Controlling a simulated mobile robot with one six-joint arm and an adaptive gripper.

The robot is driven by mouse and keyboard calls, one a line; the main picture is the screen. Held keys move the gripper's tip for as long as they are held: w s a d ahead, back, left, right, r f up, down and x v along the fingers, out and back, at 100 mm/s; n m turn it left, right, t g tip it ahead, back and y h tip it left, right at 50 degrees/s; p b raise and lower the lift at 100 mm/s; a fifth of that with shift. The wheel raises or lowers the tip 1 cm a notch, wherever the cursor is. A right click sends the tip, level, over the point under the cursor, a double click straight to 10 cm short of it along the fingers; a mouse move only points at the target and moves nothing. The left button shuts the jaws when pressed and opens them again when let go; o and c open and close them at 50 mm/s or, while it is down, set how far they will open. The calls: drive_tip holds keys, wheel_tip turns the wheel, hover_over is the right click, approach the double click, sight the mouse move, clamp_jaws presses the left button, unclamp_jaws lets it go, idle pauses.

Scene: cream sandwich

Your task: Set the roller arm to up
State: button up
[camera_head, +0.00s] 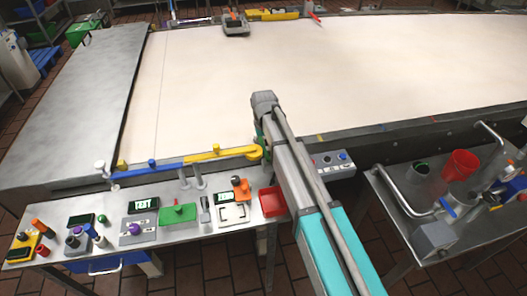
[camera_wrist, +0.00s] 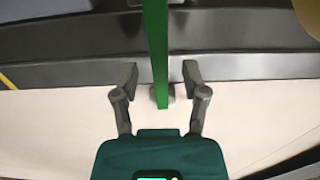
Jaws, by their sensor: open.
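My gripper (camera_wrist: 160,80) is open in the wrist view, one finger on each side of an upright green bar (camera_wrist: 155,40). The bar runs between the fingers with a gap on both sides. In the head view my arm hides most of the gripper, and only a small green piece (camera_head: 259,131) shows beside its end at the belt edge. A yellow bar (camera_head: 225,153) and a blue bar (camera_head: 150,167) lie along the near belt edge, left of my arm. I cannot tell for certain which part is the roller arm.
The wide pale belt (camera_head: 330,70) is clear in its middle. A metal shelf (camera_head: 105,250) with switches, small displays and a red bin (camera_head: 272,201) stands in front. At right, a metal table (camera_head: 395,215) holds a red cup (camera_head: 460,164) and bent pipes.

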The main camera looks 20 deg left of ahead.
drive_tip(key=shift+f+b, duration=0.65)
drive_tip(key=shift+f, duration=0.25)
clamp_jaws()
